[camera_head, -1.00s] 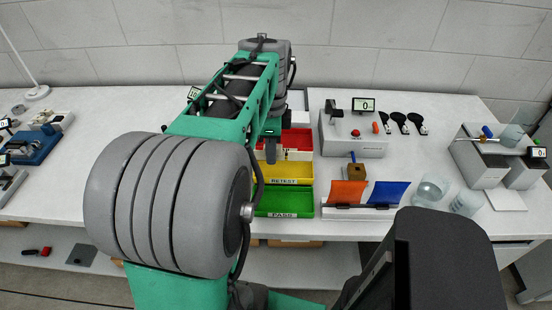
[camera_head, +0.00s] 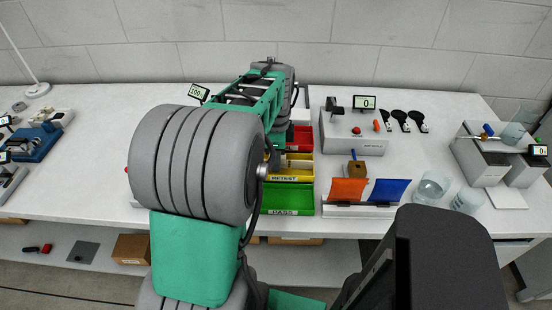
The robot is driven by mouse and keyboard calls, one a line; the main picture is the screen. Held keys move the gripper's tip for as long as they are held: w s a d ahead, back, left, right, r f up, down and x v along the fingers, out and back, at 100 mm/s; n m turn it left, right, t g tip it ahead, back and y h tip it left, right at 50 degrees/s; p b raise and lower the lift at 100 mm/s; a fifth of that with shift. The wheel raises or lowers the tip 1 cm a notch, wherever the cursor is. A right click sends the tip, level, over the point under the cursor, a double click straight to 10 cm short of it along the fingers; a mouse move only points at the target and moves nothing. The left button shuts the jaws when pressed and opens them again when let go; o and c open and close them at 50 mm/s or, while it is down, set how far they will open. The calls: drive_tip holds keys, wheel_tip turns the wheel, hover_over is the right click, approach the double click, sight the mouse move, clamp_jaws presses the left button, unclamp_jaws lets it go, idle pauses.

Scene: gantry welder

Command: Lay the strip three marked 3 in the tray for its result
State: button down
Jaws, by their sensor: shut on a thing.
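Three trays stand in a row: a red tray (camera_head: 302,140) at the back, a yellow tray (camera_head: 299,170) labelled RETEST in the middle, and a green tray (camera_head: 290,200) labelled PASS in front. My arm hides their left parts and the red tray's label. The tip of my gripper (camera_head: 274,160) shows only as a small dark part beside the yellow tray's left side, just past the big grey arm joint. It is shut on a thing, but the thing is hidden. I cannot make out the strip marked 3 or its number.
Right of the trays stand a grey machine (camera_head: 353,135) with a display, a stand with an orange flap (camera_head: 348,190) and a blue flap (camera_head: 387,190), and glass beakers (camera_head: 432,187). A small display (camera_head: 199,93) stands behind my arm.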

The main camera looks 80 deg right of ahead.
drive_tip(key=shift+f, duration=0.2)
drive_tip(key=c, duration=1.3)
unclamp_jaws()
drive_tip(key=shift+c, duration=0.2)
